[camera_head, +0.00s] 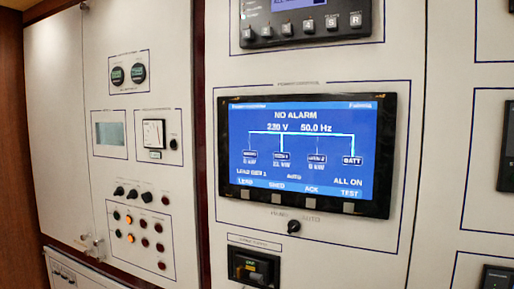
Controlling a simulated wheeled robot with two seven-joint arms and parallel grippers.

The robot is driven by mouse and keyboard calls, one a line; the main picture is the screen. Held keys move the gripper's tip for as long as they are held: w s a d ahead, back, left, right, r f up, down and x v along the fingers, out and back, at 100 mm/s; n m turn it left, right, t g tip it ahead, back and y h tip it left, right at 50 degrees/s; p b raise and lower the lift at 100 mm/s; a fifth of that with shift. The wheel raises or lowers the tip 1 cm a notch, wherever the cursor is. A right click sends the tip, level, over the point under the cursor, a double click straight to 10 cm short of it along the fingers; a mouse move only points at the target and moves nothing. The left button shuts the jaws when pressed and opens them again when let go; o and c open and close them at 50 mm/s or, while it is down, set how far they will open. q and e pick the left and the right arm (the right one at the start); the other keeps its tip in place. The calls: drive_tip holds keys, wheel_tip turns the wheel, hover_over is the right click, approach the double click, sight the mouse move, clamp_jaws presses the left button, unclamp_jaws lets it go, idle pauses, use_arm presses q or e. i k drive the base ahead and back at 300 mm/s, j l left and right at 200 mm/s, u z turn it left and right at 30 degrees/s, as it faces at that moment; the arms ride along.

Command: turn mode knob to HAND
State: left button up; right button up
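The mode knob (294,226) is a small black rotary knob below the large blue display. Small print above it seems to read HAND on the left and AUTO on the right. The knob is too small to tell which label its pointer faces. The display (305,150) reads NO ALARM, 230 V and 50.0 Hz, with AUTO near its bottom middle. Neither of my grippers is in view, and nothing covers the knob.
A dark breaker-like unit (254,267) sits below and left of the knob. A keypad controller (300,28) is above the display. The left panel holds gauges, several black knobs (132,194) and lamps. Metal fittings (92,246) stick out at lower left.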

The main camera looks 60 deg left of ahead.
sight(293, 226)
drive_tip(key=l+u, duration=0.15)
drive_tip(key=u, duration=1.45)
